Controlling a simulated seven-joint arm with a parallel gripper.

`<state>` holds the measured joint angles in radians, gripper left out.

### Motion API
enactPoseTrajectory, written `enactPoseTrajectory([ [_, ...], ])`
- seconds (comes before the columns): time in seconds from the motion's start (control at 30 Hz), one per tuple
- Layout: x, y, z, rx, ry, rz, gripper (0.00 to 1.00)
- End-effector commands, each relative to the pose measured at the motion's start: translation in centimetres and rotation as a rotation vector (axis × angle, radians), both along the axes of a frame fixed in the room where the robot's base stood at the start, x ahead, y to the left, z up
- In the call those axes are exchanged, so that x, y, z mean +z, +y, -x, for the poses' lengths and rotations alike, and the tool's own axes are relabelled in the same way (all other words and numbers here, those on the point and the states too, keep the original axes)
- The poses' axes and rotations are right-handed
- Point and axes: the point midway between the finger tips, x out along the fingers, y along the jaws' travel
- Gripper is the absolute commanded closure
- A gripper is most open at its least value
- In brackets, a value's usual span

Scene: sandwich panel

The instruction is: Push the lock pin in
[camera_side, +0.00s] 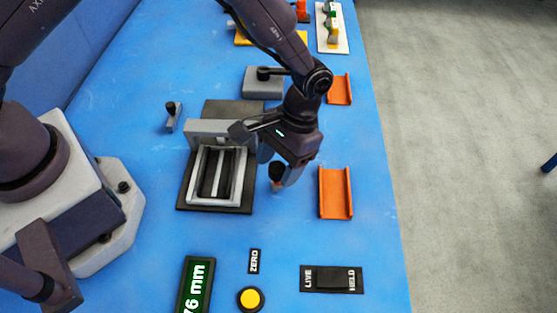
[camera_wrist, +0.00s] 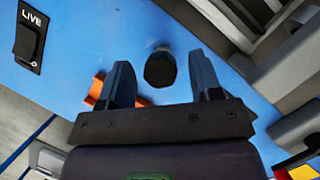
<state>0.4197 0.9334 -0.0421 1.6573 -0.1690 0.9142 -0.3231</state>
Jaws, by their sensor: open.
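The likely lock pin (camera_side: 277,169) has a round black knob with a reddish part under it. It stands on the blue table just right of the grey framed fixture (camera_side: 217,175). In the wrist view the dark knob (camera_wrist: 160,69) shows in the gap between my two fingertips. My gripper (camera_side: 279,163) is open and points down at the knob. It holds nothing. I cannot tell whether the fingers touch the knob or how far down they reach along it. My gripper partly hides the fixture's right end in the side view.
Orange channels (camera_side: 335,193) lie to the right. A grey block with a black knob (camera_side: 263,82) and a small grey piece (camera_side: 173,116) stand behind. In front are a green display (camera_side: 196,285), a yellow button (camera_side: 250,299) and a LIVE/HELD switch (camera_side: 332,280).

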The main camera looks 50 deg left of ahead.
Motion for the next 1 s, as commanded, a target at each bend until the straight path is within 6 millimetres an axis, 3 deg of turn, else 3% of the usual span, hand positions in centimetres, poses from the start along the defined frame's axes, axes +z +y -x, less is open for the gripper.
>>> enactPoseTrajectory([
  [0.17, 0.0, 0.0, 0.0, 0.000, 0.000, 0.000, 0.44],
  [0.4, 0.0, 0.0, 0.0, 0.000, 0.000, 0.000, 0.99],
  [0.43, 0.0, 0.0, 0.0, 0.000, 0.000, 0.000, 1.00],
  [0.57, -0.3, 0.0, 0.0, 0.000, 0.001, 0.000, 1.00],
  [0.73, -2.3, 0.0, 0.0, 0.000, 0.001, 0.000, 1.00],
  [0.97, -2.5, 0.0, 0.0, 0.000, -0.002, 0.001, 1.00],
  [1.0, -2.6, 0.0, 0.0, 0.000, -0.002, 0.001, 0.64],
])
